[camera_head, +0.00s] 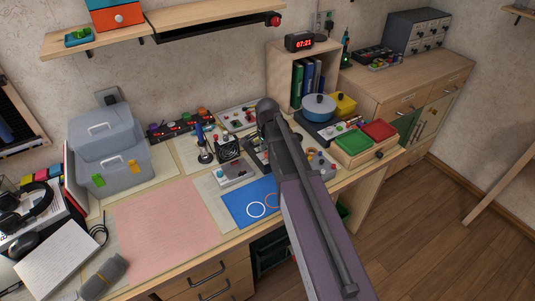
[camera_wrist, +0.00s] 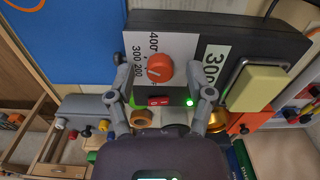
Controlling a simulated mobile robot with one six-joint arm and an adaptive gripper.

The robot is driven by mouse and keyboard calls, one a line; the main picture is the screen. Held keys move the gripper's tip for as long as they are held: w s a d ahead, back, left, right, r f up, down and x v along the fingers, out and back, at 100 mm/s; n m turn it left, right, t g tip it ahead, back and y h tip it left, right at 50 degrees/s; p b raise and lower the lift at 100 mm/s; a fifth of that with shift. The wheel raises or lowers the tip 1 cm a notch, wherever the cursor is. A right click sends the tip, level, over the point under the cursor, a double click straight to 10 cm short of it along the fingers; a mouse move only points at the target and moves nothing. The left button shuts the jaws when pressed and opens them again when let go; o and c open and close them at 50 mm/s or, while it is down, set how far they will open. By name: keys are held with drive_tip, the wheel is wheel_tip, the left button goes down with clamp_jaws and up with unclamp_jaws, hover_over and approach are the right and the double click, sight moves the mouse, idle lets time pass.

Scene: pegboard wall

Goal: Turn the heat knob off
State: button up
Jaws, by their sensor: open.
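In the wrist view, an orange heat knob (camera_wrist: 160,70) with a white pointer line sits on the white dial plate of a dark station (camera_wrist: 285,42). The plate shows 200, 300 and 400 markings. A red rocker switch (camera_wrist: 158,101) and a lit green lamp (camera_wrist: 189,102) are beside the knob, and a white label reading 300 is to its right. My gripper (camera_wrist: 165,66) is open, with one finger on each side of the knob and visible gaps between. In the head view, my arm hides my fingers and the knob.
In the head view, a soldering iron stand (camera_head: 205,152), a small fan (camera_head: 228,148) and a blue mat (camera_head: 245,205) are left of my arm. A blue pot (camera_head: 319,107) is to the right. The pink mat (camera_head: 165,220) is clear.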

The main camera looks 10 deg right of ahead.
clamp_jaws()
drive_tip(key=shift+n, duration=0.4)
drive_tip(key=n, duration=0.8)
drive_tip(key=shift+n, duration=0.4)
drive_tip(key=n, duration=1)
drive_tip(key=shift+n, duration=0.3)
